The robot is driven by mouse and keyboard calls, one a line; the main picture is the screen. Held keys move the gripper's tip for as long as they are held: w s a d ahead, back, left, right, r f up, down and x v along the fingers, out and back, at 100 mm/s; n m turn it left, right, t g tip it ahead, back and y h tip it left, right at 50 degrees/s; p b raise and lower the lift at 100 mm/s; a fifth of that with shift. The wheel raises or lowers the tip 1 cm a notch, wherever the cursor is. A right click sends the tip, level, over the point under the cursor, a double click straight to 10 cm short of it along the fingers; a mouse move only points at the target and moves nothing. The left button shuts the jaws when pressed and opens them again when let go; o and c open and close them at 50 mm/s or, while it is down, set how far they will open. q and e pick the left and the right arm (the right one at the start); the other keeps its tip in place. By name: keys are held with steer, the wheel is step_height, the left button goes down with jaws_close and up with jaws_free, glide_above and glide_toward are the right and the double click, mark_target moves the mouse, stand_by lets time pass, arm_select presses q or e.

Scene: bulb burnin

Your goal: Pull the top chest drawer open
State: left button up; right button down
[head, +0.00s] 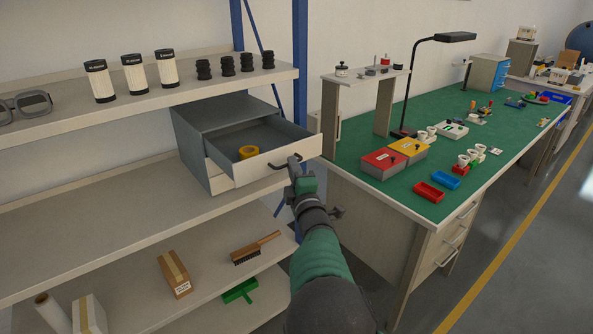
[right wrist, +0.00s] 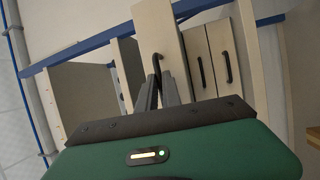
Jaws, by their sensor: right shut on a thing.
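The grey drawer chest (head: 196,128) stands on the middle shelf in the head view. My right gripper (head: 294,162) is at the drawer's pale front, shut on the dark bar handle (head: 280,166). The right wrist view shows the drawer front (right wrist: 157,34) ahead, with the handle (right wrist: 157,66) between the fingertips (right wrist: 158,78). The lower drawers (right wrist: 212,60) beside it look closed. My left gripper is not in view.
The upper shelf (head: 128,104) holds several white canisters and black parts. The lower shelf has a carton (head: 174,275) and a brush (head: 255,248). A blue rack post (head: 300,50) stands close behind my right gripper. A green-topped workbench (head: 480,130) is at the right.

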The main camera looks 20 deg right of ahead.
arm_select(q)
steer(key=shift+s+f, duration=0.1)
arm_select(e)
steer(key=shift+a+f, duration=0.35)
steer(key=shift+a, duration=0.05)
steer(key=c, duration=1.7)
jaws_free()
steer(key=shift+a, duration=0.1)
steer(key=shift+o, duration=0.8)
steer(key=shift+r, duration=0.2)
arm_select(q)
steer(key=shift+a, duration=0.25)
arm_select(e)
steer(key=s+f, duration=0.3)
steer(key=s, duration=1.3)
steer(key=shift+s+a, duration=0.25)
steer(key=shift+a, duration=0.2)
